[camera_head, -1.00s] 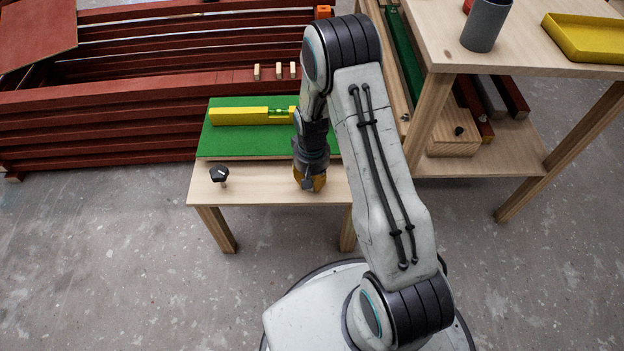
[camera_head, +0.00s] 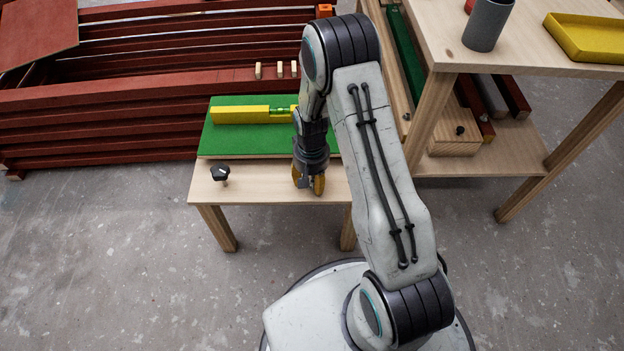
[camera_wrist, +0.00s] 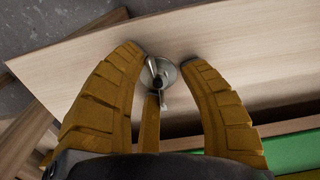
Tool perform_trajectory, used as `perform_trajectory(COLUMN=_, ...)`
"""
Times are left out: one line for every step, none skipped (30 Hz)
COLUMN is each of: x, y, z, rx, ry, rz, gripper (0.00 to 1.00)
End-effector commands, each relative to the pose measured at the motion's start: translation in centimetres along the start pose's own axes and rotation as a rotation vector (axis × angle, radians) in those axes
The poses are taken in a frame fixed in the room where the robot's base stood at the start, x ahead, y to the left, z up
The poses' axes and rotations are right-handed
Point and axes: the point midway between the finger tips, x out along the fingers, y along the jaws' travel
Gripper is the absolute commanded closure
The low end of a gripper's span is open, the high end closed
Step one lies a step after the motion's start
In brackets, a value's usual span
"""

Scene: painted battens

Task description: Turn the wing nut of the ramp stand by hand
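The wing nut (camera_wrist: 158,80) is a small metal piece with a dark centre on a round washer, seen in the wrist view on pale wood. My gripper (camera_wrist: 162,58) has its yellow fingers around it, two at the sides and one below. Gaps show between the side fingers and the nut; I cannot tell whether the lower finger touches it. In the head view my gripper (camera_head: 308,190) points down at the front of a low wooden stand (camera_head: 255,190). The wing nut is hidden there by the fingers.
A green board (camera_head: 240,142) with a yellow bar (camera_head: 240,115) lies on the stand. Red battens (camera_head: 110,110) are stacked behind. A taller table (camera_head: 530,60) with a grey cup (camera_head: 487,25) and yellow tray (camera_head: 592,38) is at right.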

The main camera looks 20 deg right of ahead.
Motion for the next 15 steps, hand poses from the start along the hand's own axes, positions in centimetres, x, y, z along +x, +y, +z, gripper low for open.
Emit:
perform_trajectory(x=0.0, y=0.0, z=-0.1, rx=0.001, ry=0.001, rz=0.000, gripper=0.56)
perform_trajectory(x=-0.1, y=0.0, z=-0.1, rx=0.001, ry=0.002, rz=-0.001, gripper=0.56)
perform_trajectory(x=-0.1, y=0.1, z=-0.1, rx=0.002, ry=0.002, rz=-0.001, gripper=0.56)
perform_trajectory(x=-0.1, y=0.1, z=-0.1, rx=0.002, ry=0.003, rz=-0.001, gripper=0.56)
perform_trajectory(x=-0.1, y=0.1, z=-0.1, rx=0.002, ry=0.003, rz=-0.001, gripper=0.56)
perform_trajectory(x=-0.1, y=0.1, z=-0.1, rx=0.003, ry=0.003, rz=-0.001, gripper=0.56)
perform_trajectory(x=-0.1, y=0.1, z=-0.1, rx=0.003, ry=0.003, rz=-0.001, gripper=0.56)
perform_trajectory(x=-0.1, y=0.1, z=-0.2, rx=0.003, ry=0.004, rz=-0.001, gripper=0.56)
perform_trajectory(x=-0.2, y=0.1, z=-0.2, rx=0.003, ry=0.004, rz=-0.001, gripper=0.56)
perform_trajectory(x=-0.3, y=0.1, z=-0.2, rx=0.003, ry=0.005, rz=-0.001, gripper=0.56)
perform_trajectory(x=-0.5, y=0.1, z=-0.2, rx=0.003, ry=0.005, rz=-0.001, gripper=0.56)
perform_trajectory(x=-0.8, y=0.1, z=-0.2, rx=0.003, ry=0.006, rz=-0.002, gripper=0.56)
perform_trajectory(x=-1.0, y=0.1, z=-0.2, rx=0.003, ry=0.006, rz=-0.002, gripper=0.56)
perform_trajectory(x=-1.3, y=0.1, z=-0.2, rx=0.003, ry=0.006, rz=-0.002, gripper=0.56)
perform_trajectory(x=-1.8, y=0.1, z=-0.3, rx=0.003, ry=0.007, rz=-0.002, gripper=0.56)
